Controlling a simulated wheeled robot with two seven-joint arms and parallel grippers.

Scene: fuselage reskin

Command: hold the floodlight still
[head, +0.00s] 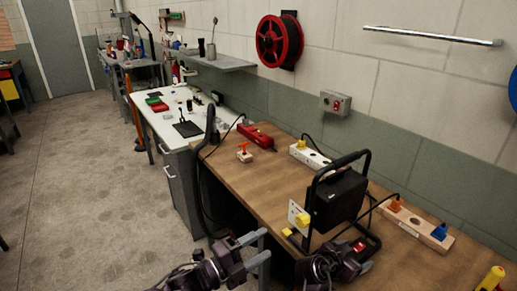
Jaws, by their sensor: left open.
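The floodlight (340,200) is a black lamp in a black tubular frame, standing near the front edge of the wooden bench (275,185). Its top handle rises towards the back wall. My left gripper (264,250) is open and empty, in front of the bench and left of the floodlight, apart from it. My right gripper (343,257) is at the lower front of the floodlight's frame. Its fingers are hard to make out against the dark frame, so I cannot tell whether it touches or grips it.
A white power strip (310,155) with a yellow plug lies behind the floodlight. A wooden socket block (416,224) with orange and blue plugs lies right. A red tool (256,136) and a small orange-handled item (244,152) lie left. Dark cables hang at the bench's left end.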

